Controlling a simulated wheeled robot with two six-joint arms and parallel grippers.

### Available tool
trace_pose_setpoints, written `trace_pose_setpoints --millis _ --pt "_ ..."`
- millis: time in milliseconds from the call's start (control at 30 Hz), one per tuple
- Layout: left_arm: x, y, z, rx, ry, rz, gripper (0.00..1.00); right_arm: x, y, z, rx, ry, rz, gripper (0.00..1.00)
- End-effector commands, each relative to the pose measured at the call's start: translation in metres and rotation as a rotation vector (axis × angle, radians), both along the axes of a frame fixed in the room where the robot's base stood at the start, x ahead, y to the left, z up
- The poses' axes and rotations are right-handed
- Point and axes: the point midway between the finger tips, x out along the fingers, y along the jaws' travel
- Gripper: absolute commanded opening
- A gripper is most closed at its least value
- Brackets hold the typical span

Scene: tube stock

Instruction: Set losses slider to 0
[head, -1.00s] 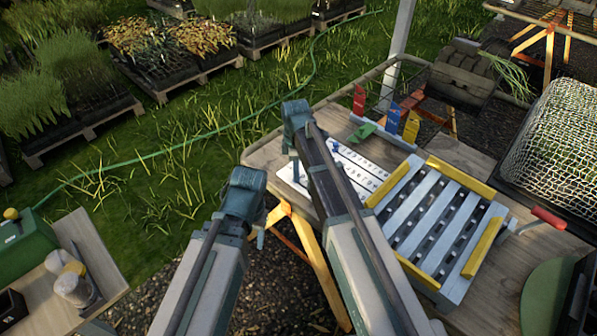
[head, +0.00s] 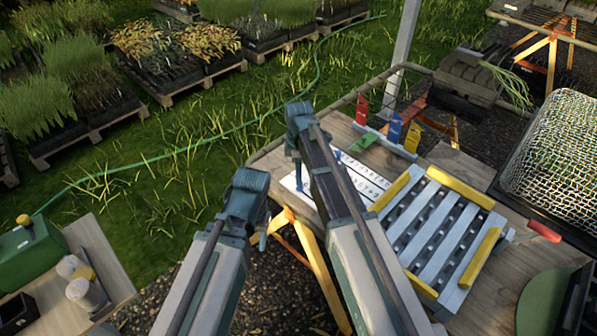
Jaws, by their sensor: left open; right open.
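A white slider board (head: 365,182) with printed marks and dark slots lies on the wooden table, partly hidden behind my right arm. A small blue knob (head: 336,154) shows at its far edge; the marks are too small to read, so I cannot tell which slider is losses or its setting. My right gripper (head: 297,168) is open and points down over the board's left part; I cannot tell whether it touches. My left gripper (head: 263,236) is open and empty, left of the table's near-left edge.
A grey slatted rack with yellow bars (head: 435,225) stands right of the board. Behind the board are red, blue and yellow upright tabs and a green piece (head: 363,139). A mesh-covered crate (head: 560,150) stands at the right. Grass lies left of the table.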

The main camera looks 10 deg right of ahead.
Motion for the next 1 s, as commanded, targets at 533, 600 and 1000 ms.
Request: trace_pose_setpoints --millis 533,600,1000 --pt "0.000 0.000 0.090 0.000 0.000 0.000 0.50 0.000 0.001 0.090 0.001 -0.001 0.001 0.57" --pt "0.000 0.000 0.098 0.000 0.000 0.000 0.50 0.001 0.001 0.098 0.001 -0.001 0.001 0.57" --pt "0.000 0.000 0.105 0.000 0.000 0.000 0.50 0.001 0.001 0.105 0.001 -0.001 0.001 0.57"
